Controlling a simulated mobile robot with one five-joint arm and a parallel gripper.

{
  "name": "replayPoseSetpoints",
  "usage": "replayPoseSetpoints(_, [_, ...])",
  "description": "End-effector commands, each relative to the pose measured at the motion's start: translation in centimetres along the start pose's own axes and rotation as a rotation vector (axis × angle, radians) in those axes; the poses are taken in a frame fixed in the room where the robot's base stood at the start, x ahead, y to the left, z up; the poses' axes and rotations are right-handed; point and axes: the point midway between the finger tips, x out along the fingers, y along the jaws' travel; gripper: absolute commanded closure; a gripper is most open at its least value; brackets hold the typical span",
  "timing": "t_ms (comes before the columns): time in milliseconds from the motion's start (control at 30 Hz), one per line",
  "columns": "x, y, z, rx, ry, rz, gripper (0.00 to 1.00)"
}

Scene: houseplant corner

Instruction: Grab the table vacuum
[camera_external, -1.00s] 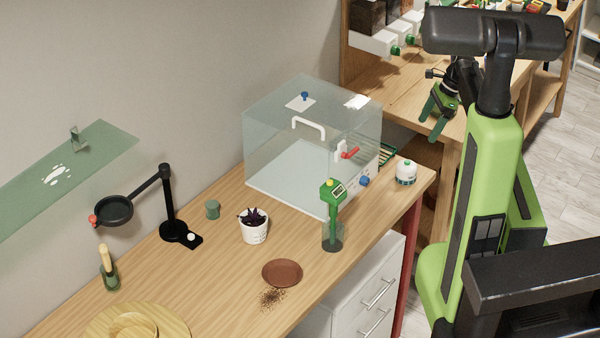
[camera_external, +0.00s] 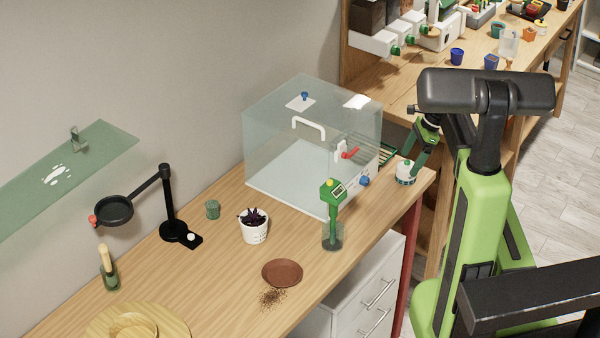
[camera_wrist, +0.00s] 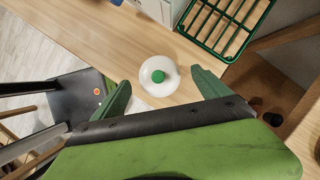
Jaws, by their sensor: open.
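The table vacuum (camera_external: 405,173) is a small round white device with a green knob on top. It stands upright at the right end of the wooden table. In the wrist view the table vacuum (camera_wrist: 152,78) lies between and beyond my two green fingertips, apart from both. My gripper (camera_external: 416,162) is open and empty, just above and to the right of it, partly overlapping it in the external view. In the wrist view my gripper (camera_wrist: 161,90) has its fingers spread wide on either side of it.
A clear glass box (camera_external: 310,145) stands left of the vacuum. A green wire rack (camera_wrist: 222,28) is close behind it. A green meter (camera_external: 332,205) stands in a glass, and a brown saucer (camera_external: 282,272) lies nearer the front. The table edge is close on the right.

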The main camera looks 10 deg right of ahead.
Motion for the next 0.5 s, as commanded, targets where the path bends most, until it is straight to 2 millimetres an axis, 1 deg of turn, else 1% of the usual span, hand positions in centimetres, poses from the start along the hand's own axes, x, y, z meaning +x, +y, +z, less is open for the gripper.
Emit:
replayPoseSetpoints(33, [1.5,0.1,-0.4,-0.001,0.000,0.000,0.13])
replayPoseSetpoints(100, [2.8,0.2,-0.6,-0.001,0.000,0.000,0.13])
replayPoseSetpoints(200, [4.3,0.1,-0.6,0.000,0.000,0.000,0.13])
replayPoseSetpoints(267, [4.5,0.1,-0.5,0.001,0.000,-0.001,0.13])
replayPoseSetpoints(467, [4.2,0.1,-0.3,0.001,0.000,0.000,0.13])
replayPoseSetpoints(500, [4.2,0.1,-0.3,0.001,0.000,0.000,0.19])
